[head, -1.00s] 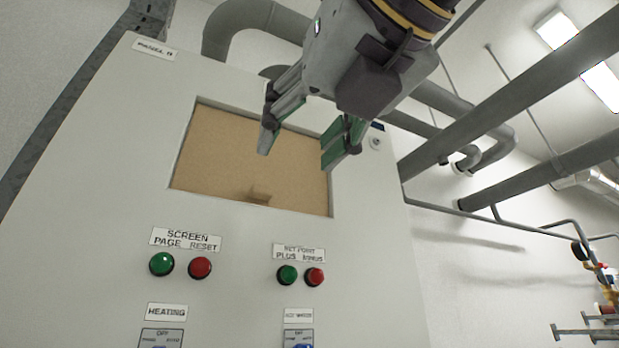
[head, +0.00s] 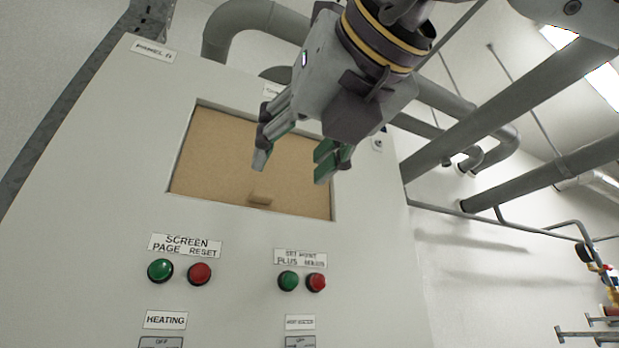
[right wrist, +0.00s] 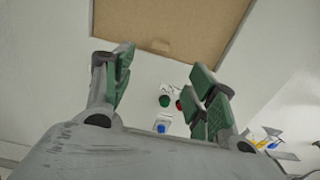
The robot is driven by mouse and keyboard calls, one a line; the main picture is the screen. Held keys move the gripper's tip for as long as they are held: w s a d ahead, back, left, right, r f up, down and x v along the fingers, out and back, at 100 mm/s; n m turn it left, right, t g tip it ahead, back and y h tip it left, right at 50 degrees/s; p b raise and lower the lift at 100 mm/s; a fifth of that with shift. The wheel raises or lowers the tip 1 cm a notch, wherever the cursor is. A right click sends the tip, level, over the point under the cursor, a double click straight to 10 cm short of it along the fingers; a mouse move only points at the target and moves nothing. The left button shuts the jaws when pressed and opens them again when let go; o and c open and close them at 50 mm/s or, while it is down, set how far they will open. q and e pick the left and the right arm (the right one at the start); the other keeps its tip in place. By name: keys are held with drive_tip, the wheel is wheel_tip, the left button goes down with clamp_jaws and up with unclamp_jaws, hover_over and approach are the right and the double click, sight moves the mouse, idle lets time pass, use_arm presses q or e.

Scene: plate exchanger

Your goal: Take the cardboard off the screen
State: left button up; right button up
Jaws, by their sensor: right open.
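The tan cardboard (head: 225,155) fills the recessed screen opening in the grey panel and covers the screen. A small tab (head: 260,198) sticks out near its lower edge. The cardboard also shows at the top of the right wrist view (right wrist: 190,20), with the tab (right wrist: 160,45) below its middle. My right gripper (head: 292,168) is open and empty in front of the upper right part of the cardboard, its fingers pointing down. In the right wrist view its green-padded fingers (right wrist: 160,85) are spread apart. My left gripper is not in view.
Below the opening are green (head: 160,270) and red (head: 200,273) buttons, and another green (head: 288,281) and red (head: 317,282) pair. A key switch (head: 377,144) sits right of the opening. Grey pipes (head: 500,120) run along the right. The space before the lower panel is clear.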

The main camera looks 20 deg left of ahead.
sight(265, 190)
drive_tip(key=shift+p+x, duration=2.15)
drive_tip(key=shift+x, duration=3.6)
drive_tip(key=shift+c, duration=0.2)
drive_tip(key=c, duration=1.1)
drive_tip(key=shift+r, duration=0.3)
drive_tip(key=shift+s+d+b, duration=0.35)
drive_tip(key=shift+d+b, duration=0.15)
drive_tip(key=shift+b, duration=0.45)
drive_tip(key=shift+b+v, duration=0.85)
drive_tip(key=shift+v, duration=0.3)
